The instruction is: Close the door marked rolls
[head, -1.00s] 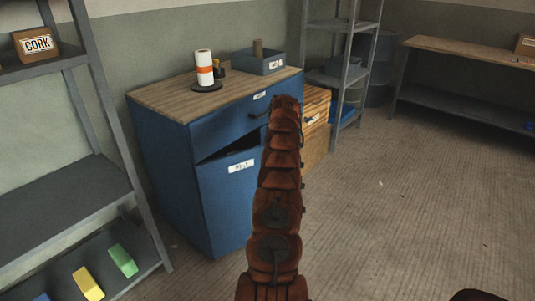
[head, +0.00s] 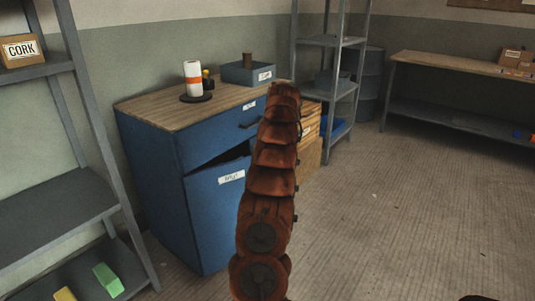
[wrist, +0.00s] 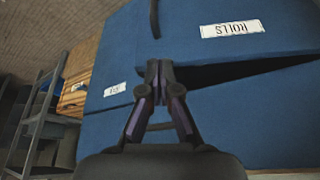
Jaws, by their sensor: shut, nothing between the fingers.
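The blue door (head: 215,215) marked rolls is the lower front of a blue cabinet and stands ajar, with a dark wedge-shaped gap above its top edge. In the wrist view the door (wrist: 275,50) is upside down, with its white ROLLS label (wrist: 232,29) and a dark handle (wrist: 154,18) near its free edge. My gripper (wrist: 158,70) is shut and empty, in front of the cabinet near the door's top free corner. I cannot tell whether it touches the door. In the head view my arm hides the gripper and the door's right edge.
A drawer front (head: 215,137) sits above the door, with its handle (wrist: 160,127) beneath my fingers in the wrist view. A neighbouring labelled panel (wrist: 110,75) looks flush. A paper roll (head: 192,78) and a bin (head: 248,73) stand on top. Shelving flanks the cabinet; floor at right is clear.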

